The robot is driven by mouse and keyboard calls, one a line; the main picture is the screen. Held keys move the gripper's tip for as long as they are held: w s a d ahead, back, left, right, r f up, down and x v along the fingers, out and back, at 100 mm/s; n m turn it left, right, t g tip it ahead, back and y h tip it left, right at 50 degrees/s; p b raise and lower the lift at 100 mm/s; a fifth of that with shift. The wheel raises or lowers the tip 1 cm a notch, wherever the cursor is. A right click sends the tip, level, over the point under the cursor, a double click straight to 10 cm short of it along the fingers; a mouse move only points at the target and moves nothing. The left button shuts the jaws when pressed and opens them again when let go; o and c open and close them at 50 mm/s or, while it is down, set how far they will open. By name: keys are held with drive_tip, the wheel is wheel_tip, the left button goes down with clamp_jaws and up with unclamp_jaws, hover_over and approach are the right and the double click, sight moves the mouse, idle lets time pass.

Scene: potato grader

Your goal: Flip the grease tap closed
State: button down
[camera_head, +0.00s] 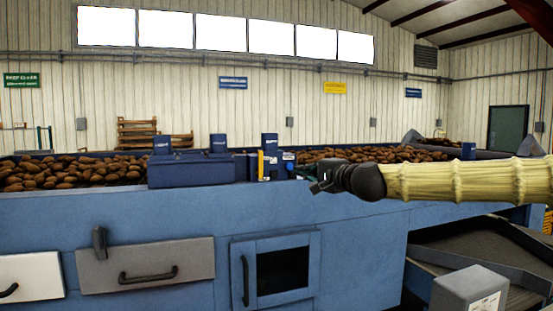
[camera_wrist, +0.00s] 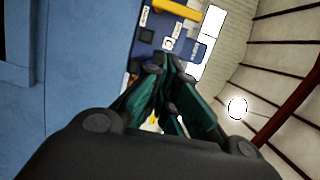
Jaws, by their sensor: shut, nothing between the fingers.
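My gripper (camera_head: 320,184) is shut and empty, held level above the front edge of the blue grader in the head view. In the wrist view its dark green fingers (camera_wrist: 168,72) meet at the tips. Just left of it in the head view is a small blue control block (camera_head: 276,163) with labels and a yellow upright bar (camera_head: 261,165). The wrist view shows this labelled block (camera_wrist: 165,40) beyond the fingertips, and the yellow bar (camera_wrist: 178,9) at the top. I cannot tell for certain which part is the grease tap; the fingers hide part of the block.
The blue grader body (camera_head: 370,240) fills the front, with a grey drawer (camera_head: 190,258) and a windowed door (camera_head: 313,262). Potatoes (camera_head: 75,172) lie on the belt behind. A long blue housing (camera_head: 190,173) stands left of the controls. A grey box (camera_head: 466,293) is at lower right.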

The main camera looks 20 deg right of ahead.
sight(259, 164)
drive_tip(key=shift+s+d+r, duration=0.1)
drive_tip(key=shift+d+r, duration=0.15)
drive_tip(key=shift+r, duration=0.35)
drive_tip(key=shift+s+d+r, duration=0.1)
drive_tip(key=shift+d+r, duration=0.1)
drive_tip(key=shift+r, duration=0.35)
drive_tip(key=shift+w, duration=0.15)
drive_tip(key=w+a+p, duration=0.1)
drive_tip(key=w+p, duration=0.1)
drive_tip(key=w, duration=0.1)
drive_tip(key=w+a+p, duration=0.1)
drive_tip(key=w+a, duration=0.1)
drive_tip(key=w, duration=0.1)
drive_tip(key=w+a+p, duration=0.2)
drive_tip(key=w, duration=0.1)
drive_tip(key=shift+w+a+p, duration=0.2)
drive_tip(key=shift+a+p, duration=0.05)
drive_tip(key=shift+p, duration=0.1)
drive_tip(key=shift+s+a, duration=0.1)
drive_tip(key=shift+a, duration=0.55)
